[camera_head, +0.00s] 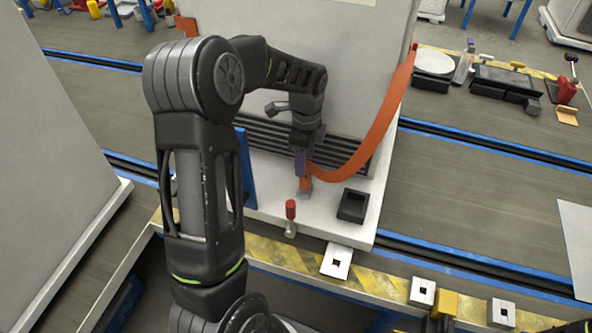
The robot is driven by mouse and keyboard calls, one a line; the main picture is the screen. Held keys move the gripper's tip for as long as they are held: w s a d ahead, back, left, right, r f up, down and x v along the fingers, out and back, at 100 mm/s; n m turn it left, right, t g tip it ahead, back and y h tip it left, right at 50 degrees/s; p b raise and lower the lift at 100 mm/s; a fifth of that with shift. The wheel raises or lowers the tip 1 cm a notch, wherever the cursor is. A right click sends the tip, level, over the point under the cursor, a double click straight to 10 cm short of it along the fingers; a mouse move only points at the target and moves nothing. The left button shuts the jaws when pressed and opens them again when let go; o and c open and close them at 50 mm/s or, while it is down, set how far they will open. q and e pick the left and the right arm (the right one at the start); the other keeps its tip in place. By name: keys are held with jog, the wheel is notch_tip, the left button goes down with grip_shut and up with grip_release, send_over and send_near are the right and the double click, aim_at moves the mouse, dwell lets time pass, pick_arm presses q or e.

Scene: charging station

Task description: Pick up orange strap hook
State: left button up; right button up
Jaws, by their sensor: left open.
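An orange strap (377,139) hangs in a curve from the upper right edge of a large grey-white panel down to its hook end (305,182) near the white platform. My left gripper (302,165) points down right at this lower hook end, and its fingers partly overlap the orange piece. The gripper is open. I cannot tell whether the hook lies between the fingers or just behind them. My right gripper does not show.
The white platform (270,205) holds a small black square holder (353,206) and a red-handled tool (291,215) close by. A yellow-black striped edge (300,262) carries several white square plates. A blue upright plate (245,170) stands left of the gripper.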

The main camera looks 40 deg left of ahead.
aim_at(305, 183)
pick_arm(q)
jog(key=shift+s+d, duration=0.1)
jog(key=shift+d, duration=0.1)
jog(key=shift+f, duration=1.35)
jog(key=shift+f, duration=2.6)
grip_shut()
